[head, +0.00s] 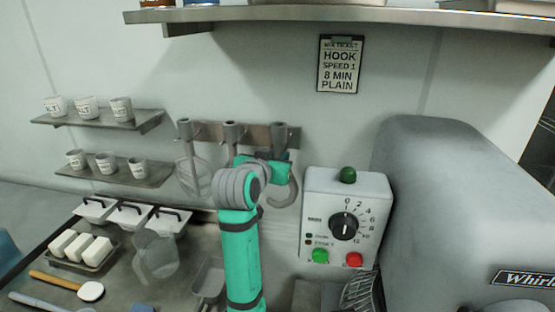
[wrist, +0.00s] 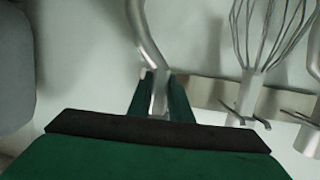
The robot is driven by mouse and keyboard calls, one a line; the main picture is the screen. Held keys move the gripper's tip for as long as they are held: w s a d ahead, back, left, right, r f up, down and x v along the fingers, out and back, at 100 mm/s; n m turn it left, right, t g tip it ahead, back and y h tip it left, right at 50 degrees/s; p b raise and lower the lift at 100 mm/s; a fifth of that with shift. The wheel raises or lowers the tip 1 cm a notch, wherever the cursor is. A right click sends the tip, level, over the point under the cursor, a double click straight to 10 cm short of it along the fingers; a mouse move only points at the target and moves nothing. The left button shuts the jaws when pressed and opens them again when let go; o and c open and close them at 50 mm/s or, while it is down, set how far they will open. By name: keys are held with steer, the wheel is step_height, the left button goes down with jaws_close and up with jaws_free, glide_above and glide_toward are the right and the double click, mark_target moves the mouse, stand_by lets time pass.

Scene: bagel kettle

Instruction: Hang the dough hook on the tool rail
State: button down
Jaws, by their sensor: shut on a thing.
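The dough hook (head: 292,190) is grey metal, and its curved end hangs below my gripper in the head view. My gripper (head: 277,165) is shut on its shank, in front of the right end of the tool rail (head: 258,132). In the wrist view, the hook's bent shank (wrist: 144,35) runs down between the two green fingers of my gripper (wrist: 160,95), beside the rail (wrist: 216,92). The shank's top is near the rail; I cannot tell whether it is seated there. My arm hides part of the rail.
A flat looped tool (head: 190,170) hangs at the rail's left; a wire whisk (wrist: 262,45) hangs beside the hook in the wrist view. The control box (head: 346,215) stands right of the hook, with the grey mixer (head: 440,190) beyond. Cup shelves (head: 100,122) are left.

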steer(key=shift+w+d, duration=0.2)
steer(key=shift+w, duration=0.6)
steer(key=shift+f, duration=0.8)
stand_by(0.6)
steer(key=c, duration=1.2)
jaws_free()
steer(key=shift+v, duration=1.2)
